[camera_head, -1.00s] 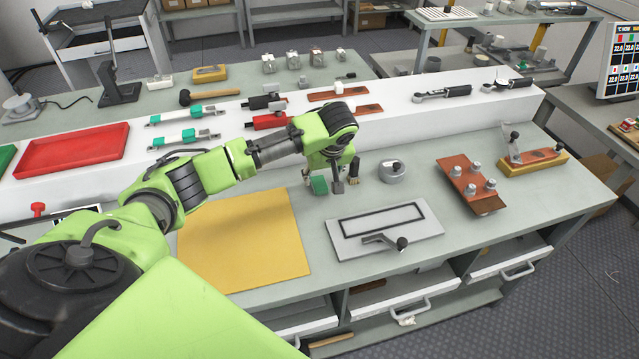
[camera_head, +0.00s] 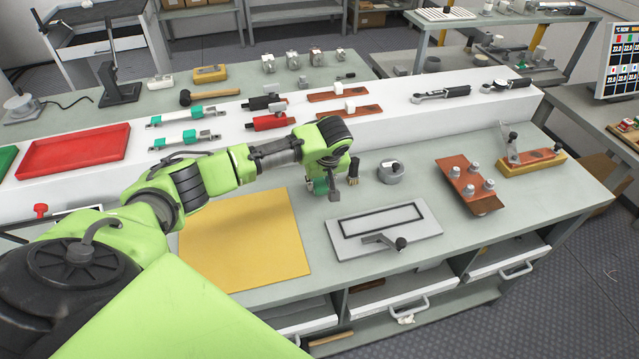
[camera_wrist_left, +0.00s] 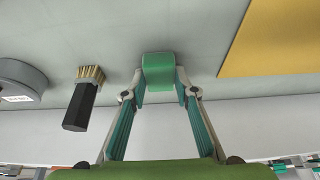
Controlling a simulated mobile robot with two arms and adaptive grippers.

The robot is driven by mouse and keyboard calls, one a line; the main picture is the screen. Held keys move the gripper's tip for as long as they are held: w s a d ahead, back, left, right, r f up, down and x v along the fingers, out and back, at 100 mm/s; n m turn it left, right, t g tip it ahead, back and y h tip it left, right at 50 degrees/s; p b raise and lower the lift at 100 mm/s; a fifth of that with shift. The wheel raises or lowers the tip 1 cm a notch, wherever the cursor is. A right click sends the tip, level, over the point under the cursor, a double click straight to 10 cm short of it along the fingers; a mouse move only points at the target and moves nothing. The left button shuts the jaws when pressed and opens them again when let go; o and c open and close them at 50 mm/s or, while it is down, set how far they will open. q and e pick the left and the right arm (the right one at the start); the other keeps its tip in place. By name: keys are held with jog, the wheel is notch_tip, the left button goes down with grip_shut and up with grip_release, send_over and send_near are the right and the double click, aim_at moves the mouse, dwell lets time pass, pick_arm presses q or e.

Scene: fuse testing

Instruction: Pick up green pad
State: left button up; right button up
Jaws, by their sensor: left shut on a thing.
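The green pad (camera_wrist_left: 158,72) is a small green block between the fingertips of my left gripper (camera_wrist_left: 160,88) in the left wrist view. My left gripper is shut on it. In the head view my left gripper (camera_head: 334,190) is over the grey bench, between the yellow mat and the round grey holder. The green pad (camera_head: 320,186) is partly hidden there by the gripper. I cannot tell whether the pad still touches the bench. My right gripper is not in view.
A black brush (camera_wrist_left: 82,100) with tan bristles stands close beside the gripper. A round grey holder (camera_head: 391,173) is to its right, a yellow mat (camera_head: 245,240) to its left. A grey plate (camera_head: 345,243) with a black frame lies in front. The white raised shelf (camera_head: 400,118) is behind.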

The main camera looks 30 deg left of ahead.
pick_arm(q)
jog(key=shift+r, duration=0.1)
jog(key=shift+r, duration=0.25)
notch_tip(320, 180, up, 2)
jog(key=shift+r, duration=0.1)
jog(key=s+a+r+b, duration=0.2)
jog(key=s+r+b, duration=0.1)
jog(key=s+r, duration=0.7)
jog(key=shift+s+a+b, duration=0.3)
jog(key=shift+s, duration=1.6)
jog(key=shift+o, duration=0.3)
jog(key=shift+d, duration=0.1)
jog(key=shift+c, duration=0.6)
